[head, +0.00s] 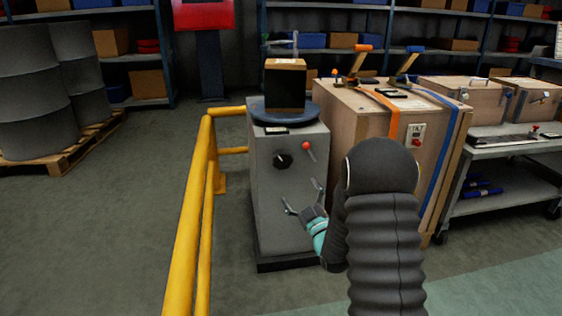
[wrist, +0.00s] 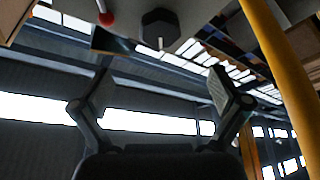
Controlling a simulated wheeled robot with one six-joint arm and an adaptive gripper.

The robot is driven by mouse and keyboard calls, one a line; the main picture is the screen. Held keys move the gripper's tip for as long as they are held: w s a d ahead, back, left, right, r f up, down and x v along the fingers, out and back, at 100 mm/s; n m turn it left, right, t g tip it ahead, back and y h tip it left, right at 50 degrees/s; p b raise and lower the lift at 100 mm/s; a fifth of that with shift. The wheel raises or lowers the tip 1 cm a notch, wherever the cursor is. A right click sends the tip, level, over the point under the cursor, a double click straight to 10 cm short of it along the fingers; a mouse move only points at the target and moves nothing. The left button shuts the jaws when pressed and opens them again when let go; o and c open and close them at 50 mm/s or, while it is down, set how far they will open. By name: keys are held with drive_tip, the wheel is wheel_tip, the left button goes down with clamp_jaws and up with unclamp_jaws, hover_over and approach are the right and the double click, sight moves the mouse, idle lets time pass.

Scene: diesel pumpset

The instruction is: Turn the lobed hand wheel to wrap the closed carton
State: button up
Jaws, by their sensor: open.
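The lobed hand wheel (head: 283,161) is a small black knob on the front of a grey cabinet (head: 275,215). It also shows at the top of the wrist view (wrist: 160,30), above and between my fingers. A closed brown carton (head: 286,88) with a dark front stands on the round turntable (head: 284,112) on top of the cabinet. My gripper (head: 304,196) is open and empty, below and a little right of the hand wheel, in front of the cabinet. In the wrist view my two fingers (wrist: 165,90) are spread wide, apart from the wheel.
A red-balled lever (head: 307,147) sits right of the wheel; its ball also shows in the wrist view (wrist: 105,19). A yellow rail (head: 194,200) runs along the left side. A large wooden crate (head: 350,115) with orange and blue straps stands close on the right.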

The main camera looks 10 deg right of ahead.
sight(284, 163)
drive_tip(key=x, duration=1.4)
drive_tip(key=shift+c, duration=0.3)
drive_tip(key=shift+s, duration=0.1)
drive_tip(key=c, duration=1.1)
drive_tip(key=shift+a, duration=0.15)
